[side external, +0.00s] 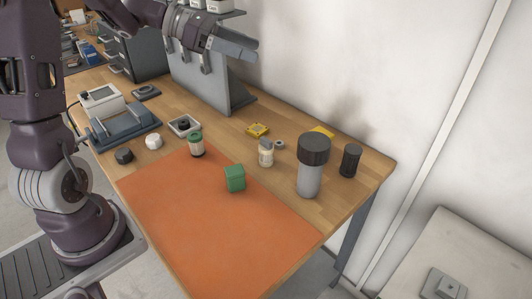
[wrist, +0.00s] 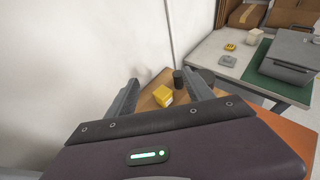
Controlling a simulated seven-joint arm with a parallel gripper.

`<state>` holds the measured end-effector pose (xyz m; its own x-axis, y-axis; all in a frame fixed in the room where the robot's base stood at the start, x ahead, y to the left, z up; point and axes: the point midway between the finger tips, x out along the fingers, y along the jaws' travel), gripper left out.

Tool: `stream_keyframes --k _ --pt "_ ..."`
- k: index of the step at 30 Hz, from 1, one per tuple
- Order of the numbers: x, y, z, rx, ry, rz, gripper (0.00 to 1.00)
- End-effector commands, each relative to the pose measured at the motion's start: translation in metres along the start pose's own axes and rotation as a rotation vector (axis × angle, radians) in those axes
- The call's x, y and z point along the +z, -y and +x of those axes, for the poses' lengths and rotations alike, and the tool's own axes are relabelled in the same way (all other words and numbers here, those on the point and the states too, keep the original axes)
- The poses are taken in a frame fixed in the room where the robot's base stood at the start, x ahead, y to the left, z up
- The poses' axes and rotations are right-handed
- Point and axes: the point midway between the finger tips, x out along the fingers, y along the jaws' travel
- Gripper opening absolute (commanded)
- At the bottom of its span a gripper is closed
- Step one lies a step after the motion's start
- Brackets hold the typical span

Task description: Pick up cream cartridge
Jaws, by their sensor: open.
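A small cream cartridge (side external: 266,157) with a grey top stands upright on the wooden table, just behind the orange mat. I cannot make it out in the wrist view. My gripper (side external: 240,46) is raised high beside the grey rack at the back, well above and apart from the cartridge. In the wrist view my gripper (wrist: 162,92) shows two fingers spread wide, with nothing between them.
A tall grey cylinder with a dark cap (side external: 312,170) and a black cylinder (side external: 350,161) stand right of the cartridge. A green block (side external: 235,179) and a green-topped jar (side external: 196,145) are left. A grey rack (side external: 205,85) stands behind. The orange mat (side external: 215,235) is mostly clear.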

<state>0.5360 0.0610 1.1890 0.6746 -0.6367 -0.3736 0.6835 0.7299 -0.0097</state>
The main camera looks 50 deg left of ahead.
Motion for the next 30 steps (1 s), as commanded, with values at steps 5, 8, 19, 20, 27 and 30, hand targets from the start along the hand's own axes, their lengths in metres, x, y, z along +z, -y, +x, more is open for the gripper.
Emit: stream_keyframes --k 5,8,19,20,27,30 --pt "-0.114 0.011 0.051 -0.03 -0.011 -0.004 0.61" --pt "-0.165 0.011 0.071 -0.03 -0.011 0.0 0.61" --pt "-0.243 0.01 0.115 -0.028 -0.009 0.02 0.61" --pt "-0.243 0.01 0.12 -0.03 -0.009 0.021 0.61" --pt "-0.245 0.011 0.163 -0.03 -0.009 0.022 0.61" --pt "-0.245 0.011 0.173 -0.027 -0.009 0.021 0.61"
